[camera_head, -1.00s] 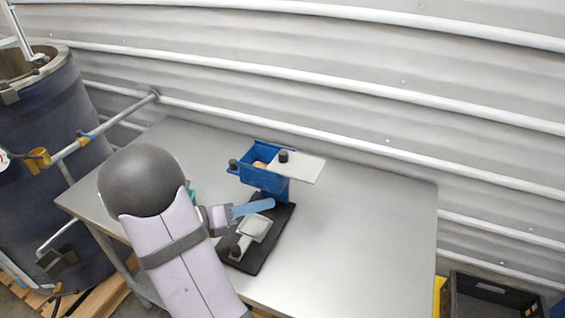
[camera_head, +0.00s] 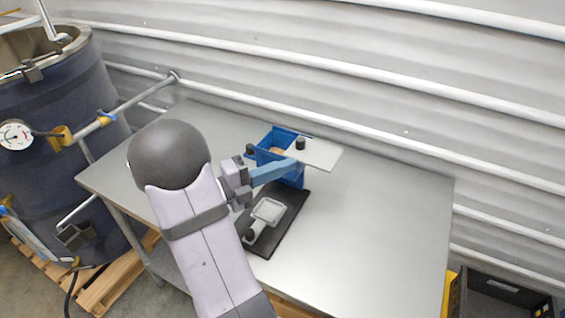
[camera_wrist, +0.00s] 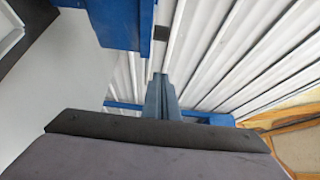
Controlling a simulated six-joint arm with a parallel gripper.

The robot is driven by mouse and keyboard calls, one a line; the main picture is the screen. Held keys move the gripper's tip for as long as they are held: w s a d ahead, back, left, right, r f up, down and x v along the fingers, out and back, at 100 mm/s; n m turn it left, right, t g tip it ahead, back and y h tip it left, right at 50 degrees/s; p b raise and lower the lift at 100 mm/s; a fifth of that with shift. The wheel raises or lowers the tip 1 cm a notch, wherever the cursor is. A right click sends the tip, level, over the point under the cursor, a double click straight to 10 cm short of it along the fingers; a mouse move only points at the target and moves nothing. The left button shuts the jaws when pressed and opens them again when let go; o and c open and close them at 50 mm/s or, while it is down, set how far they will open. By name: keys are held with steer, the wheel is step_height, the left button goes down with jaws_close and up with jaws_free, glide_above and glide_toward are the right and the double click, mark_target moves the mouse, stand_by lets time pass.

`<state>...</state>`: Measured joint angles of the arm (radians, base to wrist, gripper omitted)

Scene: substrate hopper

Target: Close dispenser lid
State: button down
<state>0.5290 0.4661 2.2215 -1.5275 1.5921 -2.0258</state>
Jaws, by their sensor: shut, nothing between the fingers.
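The dispenser is a blue hopper (camera_head: 292,179) standing on a black base (camera_head: 290,207). Its pale flat lid (camera_head: 320,153) is swung out to the right, with a black knob (camera_head: 300,143) near its left end. The hopper's top is largely uncovered, and something tan shows inside. My gripper (camera_head: 294,164) has blue fingers that are shut and empty. It points right, at the hopper's front just below the lid; I cannot tell whether it touches. In the wrist view the shut fingers (camera_wrist: 161,80) are beside a blue part of the dispenser (camera_wrist: 110,22).
A pale square dish (camera_head: 268,211) sits on the black base below my gripper. The metal table (camera_head: 375,230) is clear to the right. A corrugated wall (camera_head: 400,90) runs behind it. A dark blue drum (camera_head: 60,130) stands left, and a dark crate (camera_head: 505,295) lower right.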

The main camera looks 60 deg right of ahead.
mark_target(298, 155)
steer(key=p+x, duration=0.2)
steer(key=x, duration=0.5)
steer(key=shift+s+d+r, duration=0.2)
steer(key=shift+w+d+p, duration=0.35)
steer(key=shift+w+p, duration=0.1)
steer(key=shift+w, duration=0.1)
steer(key=shift+w+d+p, duration=0.3)
steer(key=shift+w+p, duration=0.1)
steer(key=shift+w, duration=0.15)
steer(key=shift+w+d+f, duration=0.15)
steer(key=shift+w, duration=0.5)
steer(key=shift+w, duration=0.15)
steer(key=w+p, duration=0.2)
steer(key=w, duration=0.7)
steer(key=shift+w+p, duration=0.3)
steer(key=shift+w, duration=0.1)
steer(key=shift+s, duration=0.1)
